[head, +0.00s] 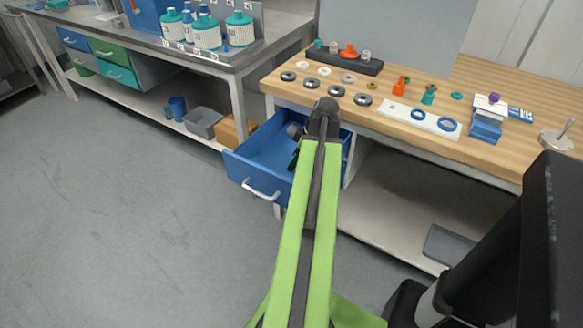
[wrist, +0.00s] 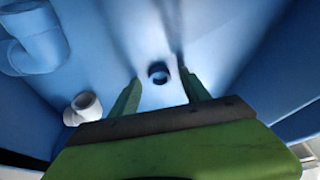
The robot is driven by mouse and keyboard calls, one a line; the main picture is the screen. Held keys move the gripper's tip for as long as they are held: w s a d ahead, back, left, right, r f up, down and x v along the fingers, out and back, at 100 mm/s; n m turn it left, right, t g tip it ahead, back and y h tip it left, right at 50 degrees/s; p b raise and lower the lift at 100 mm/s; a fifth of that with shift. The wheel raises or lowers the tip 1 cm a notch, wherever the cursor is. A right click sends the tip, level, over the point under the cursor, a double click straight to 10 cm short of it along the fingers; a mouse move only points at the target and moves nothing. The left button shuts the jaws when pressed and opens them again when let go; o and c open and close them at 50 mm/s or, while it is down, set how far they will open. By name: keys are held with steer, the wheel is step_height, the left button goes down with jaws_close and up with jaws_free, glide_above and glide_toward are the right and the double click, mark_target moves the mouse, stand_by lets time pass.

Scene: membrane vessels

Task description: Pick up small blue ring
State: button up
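A small dark blue ring (wrist: 158,73) lies on the floor of the open blue drawer (head: 262,150), as seen in the wrist view. My gripper (wrist: 160,78) is open, with its two green fingers pointing down into the drawer. The ring shows between and just beyond the fingertips, and nothing is held. I cannot tell the height of the fingertips above the ring. In the head view my arm hides most of the gripper and the ring.
Inside the drawer are a white pipe piece (wrist: 86,104) left of the fingers and a blue elbow pipe (wrist: 35,40) at upper left. The drawer walls (wrist: 285,70) rise close around. The wooden bench (head: 330,95) holds several dark rings and small fittings.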

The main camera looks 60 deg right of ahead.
jaws_close()
steer(key=shift+r+p, duration=0.5)
step_height(320, 180, up, 4)
steer(key=p, duration=0.3)
steer(key=shift+f+p, duration=0.1)
steer(key=shift+p, duration=0.3)
steer(key=s+r+p, duration=1)
steer(key=s, duration=0.1)
steer(key=shift+s+d, duration=0.35)
steer(key=shift+d, duration=0.1)
steer(key=shift+r, duration=0.1)
